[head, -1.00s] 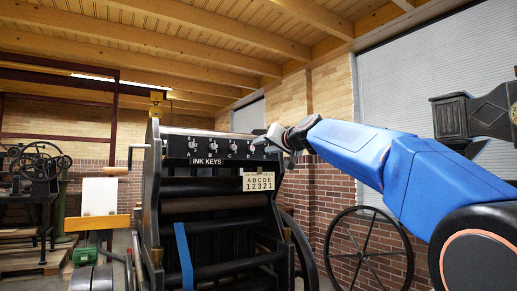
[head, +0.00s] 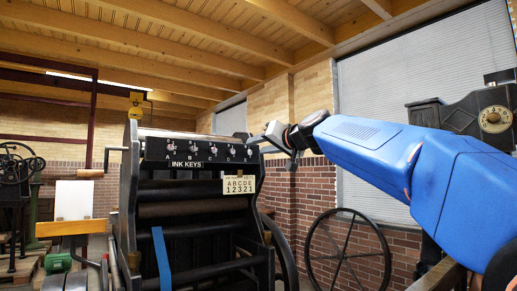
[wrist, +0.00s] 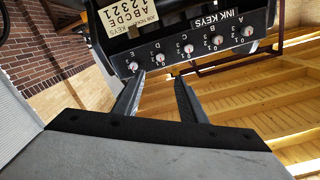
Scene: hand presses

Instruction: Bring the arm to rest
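My blue arm (head: 375,150) reaches in from the right in the head view, raised and extended. My gripper (head: 258,141) is at its left end, by the upper right end of the ink key panel (head: 190,162), near key E. In the wrist view, my two fingers stand apart with nothing between them, so my gripper (wrist: 159,80) is open. The panel (wrist: 170,62) appears upside down beyond the fingertips, its keys lettered A to E. I see no clear contact between fingers and panel.
The black press (head: 200,215) fills the middle, with a blue strap (head: 161,258) and a lettered plate (head: 239,185). A spoked wheel (head: 347,250) stands before the brick wall. A black device with a dial (head: 494,119) is behind my arm at right.

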